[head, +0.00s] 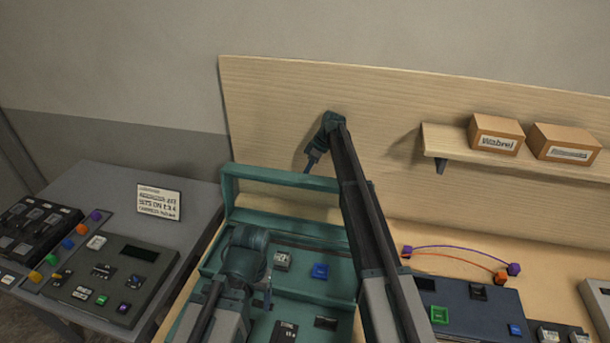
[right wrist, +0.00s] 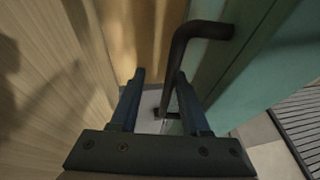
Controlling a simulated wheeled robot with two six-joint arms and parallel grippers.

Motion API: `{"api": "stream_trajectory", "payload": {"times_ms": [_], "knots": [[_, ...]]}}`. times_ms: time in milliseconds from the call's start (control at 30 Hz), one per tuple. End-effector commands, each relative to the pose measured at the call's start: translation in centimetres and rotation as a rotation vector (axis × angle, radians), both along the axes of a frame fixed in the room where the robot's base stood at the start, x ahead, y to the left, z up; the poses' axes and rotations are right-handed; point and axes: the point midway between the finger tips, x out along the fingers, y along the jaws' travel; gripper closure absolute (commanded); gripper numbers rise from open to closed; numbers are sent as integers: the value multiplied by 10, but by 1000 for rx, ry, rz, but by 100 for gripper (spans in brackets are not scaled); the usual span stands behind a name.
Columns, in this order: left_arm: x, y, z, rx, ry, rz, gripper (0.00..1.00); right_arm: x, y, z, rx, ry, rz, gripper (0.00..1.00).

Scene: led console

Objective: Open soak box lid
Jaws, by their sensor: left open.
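The teal soak box (head: 210,262) stands open on the bench in the head view. Its teal lid (head: 280,178) stands raised along the back edge. In the right wrist view the lid (right wrist: 235,75) is on the right, with a dark bent handle (right wrist: 183,48) on it. My right gripper (head: 312,158) is behind the lid's top edge. In the wrist view its fingers (right wrist: 160,75) are apart, with the handle close to the right fingertip and partly between them; I cannot tell whether they touch. My left gripper (head: 266,295) is open, over the left part of the box.
Inside the box are a blue button (head: 320,271) and a pale switch (head: 282,260). A wooden back panel (head: 270,95) rises close behind the lid. A shelf (head: 440,142) with two cartons is at right. A dark console (head: 470,310) with arched cables stands right of the box.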

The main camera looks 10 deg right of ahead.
Motion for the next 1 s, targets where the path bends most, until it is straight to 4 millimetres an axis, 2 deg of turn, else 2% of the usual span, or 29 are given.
{"api": "stream_trajectory", "payload": {"times_ms": [267,467,667,1000], "knots": [[0,0,1,0,0,0,23,0,0,1,0,1,0,54],[0,0,12,0,0,-1,23,0,-4,12,0,1,0,54],[0,0,36,0,1,-3,23,0,-14,36,0,1,-1,54],[-1,0,89,-1,2,15,23,2,-38,89,0,1,-1,54]]}}
